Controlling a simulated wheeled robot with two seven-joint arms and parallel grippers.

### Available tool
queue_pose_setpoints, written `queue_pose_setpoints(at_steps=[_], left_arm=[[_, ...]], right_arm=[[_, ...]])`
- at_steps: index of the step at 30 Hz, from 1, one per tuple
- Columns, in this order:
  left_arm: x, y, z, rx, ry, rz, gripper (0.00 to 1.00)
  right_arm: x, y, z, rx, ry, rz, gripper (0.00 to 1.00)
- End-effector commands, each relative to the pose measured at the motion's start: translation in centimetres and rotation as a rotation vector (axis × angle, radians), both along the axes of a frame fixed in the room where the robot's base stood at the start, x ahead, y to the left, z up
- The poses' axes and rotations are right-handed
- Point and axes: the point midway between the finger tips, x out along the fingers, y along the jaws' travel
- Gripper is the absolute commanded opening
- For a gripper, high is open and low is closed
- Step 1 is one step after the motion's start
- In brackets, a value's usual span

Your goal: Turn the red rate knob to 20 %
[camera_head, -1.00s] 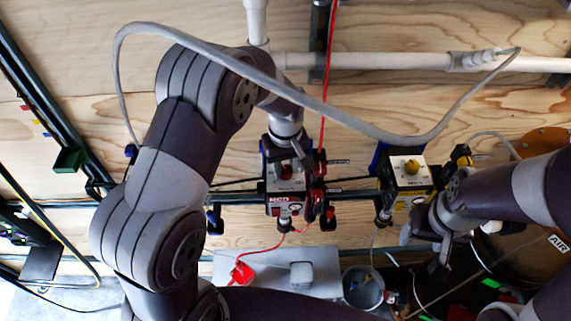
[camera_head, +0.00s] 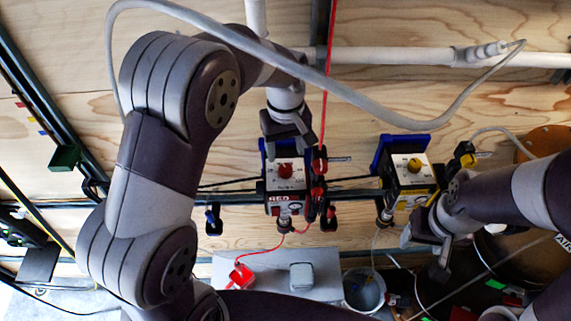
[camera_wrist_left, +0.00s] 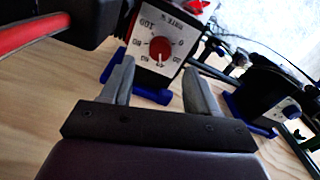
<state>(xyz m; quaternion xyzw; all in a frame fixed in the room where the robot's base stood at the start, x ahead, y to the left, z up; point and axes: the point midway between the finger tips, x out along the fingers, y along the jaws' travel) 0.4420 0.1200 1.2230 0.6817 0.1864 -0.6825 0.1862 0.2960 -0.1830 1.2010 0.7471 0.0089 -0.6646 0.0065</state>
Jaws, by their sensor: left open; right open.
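The red rate knob (camera_head: 285,171) sits on the white dial face of the red-labelled pump box (camera_head: 283,198), left of centre in the head view. In the left wrist view the knob (camera_wrist_left: 160,48) shows whole on its dial, with a white pointer mark toward the lower numbers in the picture; the exact reading is too small to tell. My left gripper (camera_head: 288,146) is open and empty, just above the knob in the head view. Its fingers (camera_wrist_left: 158,80) stand apart, not touching the knob. My right gripper (camera_head: 428,248) is open near the yellow-labelled box.
A similar box with a yellow knob (camera_head: 414,165) stands to the right. A red cable (camera_head: 329,90) hangs close beside my left gripper. Black rail (camera_head: 235,199), a grey bucket (camera_head: 363,290) and a white pipe (camera_head: 400,56) are around. Bare plywood lies above the boxes.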

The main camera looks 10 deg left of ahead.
Motion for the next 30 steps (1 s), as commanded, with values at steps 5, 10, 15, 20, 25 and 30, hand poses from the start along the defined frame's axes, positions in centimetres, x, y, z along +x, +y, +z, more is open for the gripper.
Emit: queue_pose_setpoints(at_steps=[5,10,15,20,25,30], left_arm=[[0.0,0.0,5.4,0.0,0.004,0.0,0.6],[0.0,0.0,6.7,0.0,0.004,0.0,0.6],[-0.1,0.0,6.5,0.001,0.004,0.0,0.6],[-0.1,0.0,6.1,0.0,0.004,0.0,0.6],[-0.2,0.1,3.1,0.0,0.0,-0.241,0.6],[-0.2,0.1,2.0,-0.001,0.0,-0.943,0.6]], right_arm=[[0.1,0.0,3.3,0.0,-0.002,0.0,0.6],[0.0,0.0,4.4,0.0,-0.001,0.0,0.6],[0.0,0.0,4.2,0.0,-0.001,0.0,0.6],[0.0,0.0,3.8,0.0,-0.001,0.0,0.6],[0.0,0.0,0.7,0.0,0.001,0.0,0.6],[0.0,0.0,-0.3,0.0,-0.001,0.0,0.6]])
